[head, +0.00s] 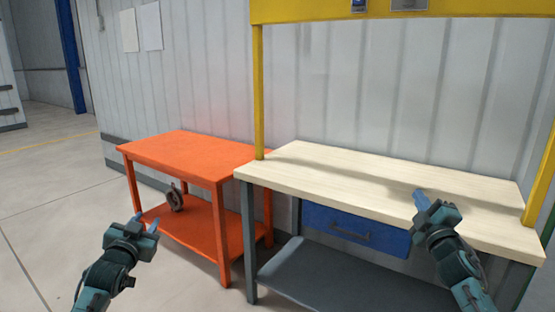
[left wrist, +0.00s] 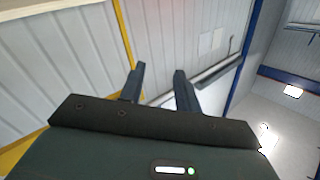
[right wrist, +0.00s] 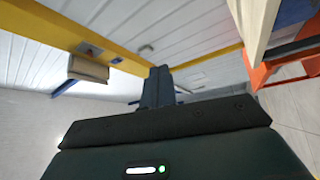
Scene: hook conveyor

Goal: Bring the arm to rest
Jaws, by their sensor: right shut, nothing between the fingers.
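My left gripper (head: 146,223) is at the lower left in the head view, over the floor in front of the orange table. In the left wrist view its two fingers (left wrist: 158,85) stand apart with nothing between them. My right gripper (head: 420,198) is at the right in the head view, in front of or over the front part of the pale workbench top; its exact height is not clear. In the right wrist view its fingers (right wrist: 159,86) are together and hold nothing.
The workbench (head: 330,170) has a bare top, a blue drawer (head: 350,228) and a yellow frame (head: 259,95). The orange table (head: 185,150) stands to its left, with a round brown object (head: 176,199) on its lower shelf. Open floor (head: 60,190) lies at the left.

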